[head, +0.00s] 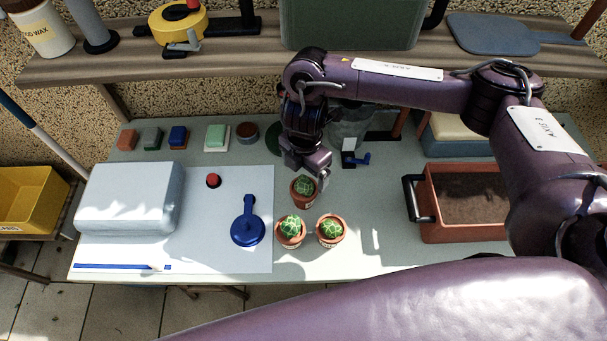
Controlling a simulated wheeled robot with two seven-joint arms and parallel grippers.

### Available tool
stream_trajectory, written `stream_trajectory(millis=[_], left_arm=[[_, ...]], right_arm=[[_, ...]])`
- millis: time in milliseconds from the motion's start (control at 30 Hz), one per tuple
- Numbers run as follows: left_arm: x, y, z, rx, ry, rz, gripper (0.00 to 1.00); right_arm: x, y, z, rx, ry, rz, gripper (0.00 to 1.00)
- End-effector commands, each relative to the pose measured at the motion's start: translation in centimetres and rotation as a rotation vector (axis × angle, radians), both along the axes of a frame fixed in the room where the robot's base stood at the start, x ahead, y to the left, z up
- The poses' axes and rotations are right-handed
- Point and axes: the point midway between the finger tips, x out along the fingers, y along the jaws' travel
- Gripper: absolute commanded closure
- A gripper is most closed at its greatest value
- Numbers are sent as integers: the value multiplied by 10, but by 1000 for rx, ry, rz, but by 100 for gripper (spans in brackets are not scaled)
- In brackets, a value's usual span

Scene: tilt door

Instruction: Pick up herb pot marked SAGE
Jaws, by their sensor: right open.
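Three small terracotta pots with round green plants stand close together on the pale table (375,265): a rear pot (302,202), a front-left pot (290,243) and a front-right pot (331,242). My right gripper (313,172) is open and empty, pointing down just above and behind the rear pot. It partly overlaps that pot's back edge in the picture; I cannot tell whether they touch. My left gripper is not in view.
Left of the pots lie a blue round-based tool (247,229), a red knob (213,180) and a pale blue-grey box (129,197). Right is a terracotta planter (465,237) of soil with a dark handle. A shelf (240,62) overhangs the back. Front right of the pots is mostly clear.

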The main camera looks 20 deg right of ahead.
Motion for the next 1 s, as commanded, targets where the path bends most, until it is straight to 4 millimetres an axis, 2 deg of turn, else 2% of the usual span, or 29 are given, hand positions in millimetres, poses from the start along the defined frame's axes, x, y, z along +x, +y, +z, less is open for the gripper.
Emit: stream_trajectory(millis=[367,567,900,1000], left_arm=[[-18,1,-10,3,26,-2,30],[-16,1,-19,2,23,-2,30],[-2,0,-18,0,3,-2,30],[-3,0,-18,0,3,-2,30]], right_arm=[[-2,1,-42,-1,8,-3,12],[0,2,-71,-1,5,-1,12],[1,1,-76,-1,3,1,12],[1,1,-75,-1,3,1,25]])
